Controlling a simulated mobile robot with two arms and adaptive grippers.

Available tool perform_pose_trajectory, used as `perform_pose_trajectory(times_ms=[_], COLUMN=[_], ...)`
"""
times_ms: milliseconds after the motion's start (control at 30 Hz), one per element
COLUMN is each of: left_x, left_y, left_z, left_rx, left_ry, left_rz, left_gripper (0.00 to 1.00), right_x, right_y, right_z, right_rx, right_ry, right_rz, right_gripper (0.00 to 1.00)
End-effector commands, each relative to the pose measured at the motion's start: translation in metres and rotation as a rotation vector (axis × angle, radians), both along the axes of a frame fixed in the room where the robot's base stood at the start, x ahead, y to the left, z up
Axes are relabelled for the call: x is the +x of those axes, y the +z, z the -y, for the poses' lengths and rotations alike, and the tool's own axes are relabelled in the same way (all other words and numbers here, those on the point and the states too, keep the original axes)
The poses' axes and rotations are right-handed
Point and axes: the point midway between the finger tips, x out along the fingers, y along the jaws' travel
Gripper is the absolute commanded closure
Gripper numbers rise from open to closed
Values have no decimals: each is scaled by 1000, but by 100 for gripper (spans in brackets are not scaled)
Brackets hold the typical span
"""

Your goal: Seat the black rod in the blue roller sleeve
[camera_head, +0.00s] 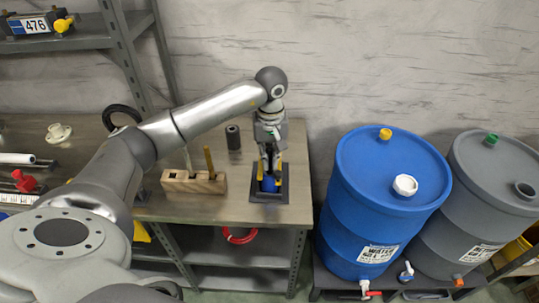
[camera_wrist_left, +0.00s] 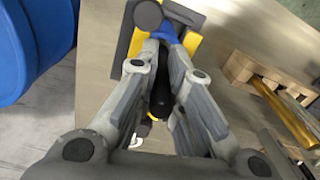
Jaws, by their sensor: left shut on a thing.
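The blue roller sleeve (camera_head: 268,185) stands in a dark fixture with yellow side pieces near the table's right front corner. Part of the blue sleeve also shows in the left wrist view (camera_wrist_left: 165,34). My left gripper (camera_head: 268,160) points down from directly above the sleeve. In the wrist view its fingers (camera_wrist_left: 168,62) are shut on the black rod (camera_wrist_left: 160,98), which shows as a dark shaft between them. The fingers hide much of the rod and the sleeve's mouth, so I cannot tell whether the rod is inside the sleeve. My right gripper is not in view.
A wooden block (camera_head: 182,183) holding a brass rod (camera_head: 209,160) and a pale rod stands left of the fixture (camera_head: 257,196). A dark cylinder (camera_head: 233,138) stands behind. A blue barrel (camera_head: 350,215) and a grey barrel (camera_head: 465,190) stand right of the table.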

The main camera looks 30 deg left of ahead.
Motion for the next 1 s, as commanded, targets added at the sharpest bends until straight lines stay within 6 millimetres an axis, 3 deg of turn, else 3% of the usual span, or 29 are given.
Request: perform_pose_trajectory(times_ms=[200, 233, 400, 833, 1000], left_x=[0, 0, 0, 1, 2], left_y=[-4, -3, -2, 4, 31], left_z=[0, 0, 0, 0, 0], left_rx=[0, 0, -1, 0, 0], left_ry=[0, 0, 0, 0, 1], left_rz=[0, 0, -1, 1, 6], left_gripper=[100, 88, 69, 69, 69], right_x=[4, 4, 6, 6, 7], right_y=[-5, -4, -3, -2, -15], right_z=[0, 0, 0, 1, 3], right_rx=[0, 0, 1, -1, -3], right_ry=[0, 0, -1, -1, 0], right_rz=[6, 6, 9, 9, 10], right_gripper=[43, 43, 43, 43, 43])
